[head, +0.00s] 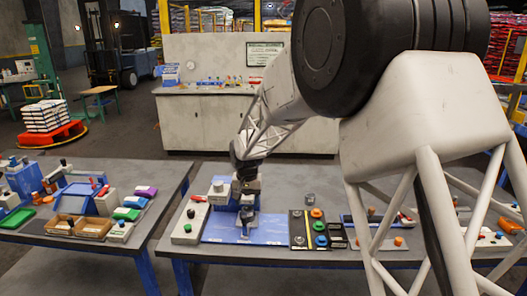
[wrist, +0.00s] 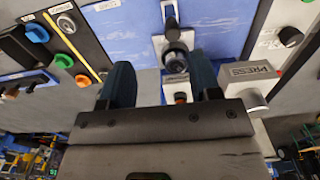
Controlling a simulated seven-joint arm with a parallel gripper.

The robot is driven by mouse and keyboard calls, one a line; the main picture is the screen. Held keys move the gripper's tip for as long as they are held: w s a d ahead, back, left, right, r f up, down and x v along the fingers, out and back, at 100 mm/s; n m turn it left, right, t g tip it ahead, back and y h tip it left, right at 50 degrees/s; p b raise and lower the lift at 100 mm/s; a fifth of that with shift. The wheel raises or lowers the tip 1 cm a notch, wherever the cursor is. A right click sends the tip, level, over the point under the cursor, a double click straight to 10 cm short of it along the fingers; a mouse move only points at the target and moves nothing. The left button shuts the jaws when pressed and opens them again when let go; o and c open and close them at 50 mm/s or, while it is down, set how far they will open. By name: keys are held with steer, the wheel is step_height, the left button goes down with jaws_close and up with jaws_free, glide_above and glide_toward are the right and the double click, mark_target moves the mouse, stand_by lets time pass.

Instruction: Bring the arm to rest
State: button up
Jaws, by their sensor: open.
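My arm reaches down over the middle table (head: 268,252) in the head view. My gripper (head: 246,208) hangs above the blue plate (head: 225,231) there, beside a white press unit (head: 217,196). In the wrist view my gripper (wrist: 163,84) shows two dark blue fingers spread apart. No held object shows between them. A metal cylinder with a dark round end (wrist: 176,57) lies beyond the fingers. A small orange part (wrist: 181,98) shows in the gap. Whether the fingers touch anything cannot be told.
A dark button panel (head: 309,229) stands right of the blue plate. In the wrist view a grey block labelled PRESS (wrist: 250,82) is close beside the right finger. The left table (head: 150,222) is crowded with bins and devices. A white console (head: 200,125) stands behind.

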steer(key=s+d+r+t, duration=0.1)
steer(key=s+d+r, duration=1.3)
steer(key=s+d, duration=0.95)
steer(key=s, duration=0.8)
steer(key=s+d+t, duration=0.1)
steer(key=s+d, duration=0.4)
steer(key=s, duration=0.8)
steer(key=shift+s+d+r, duration=0.15)
steer(key=shift+s, duration=0.25)
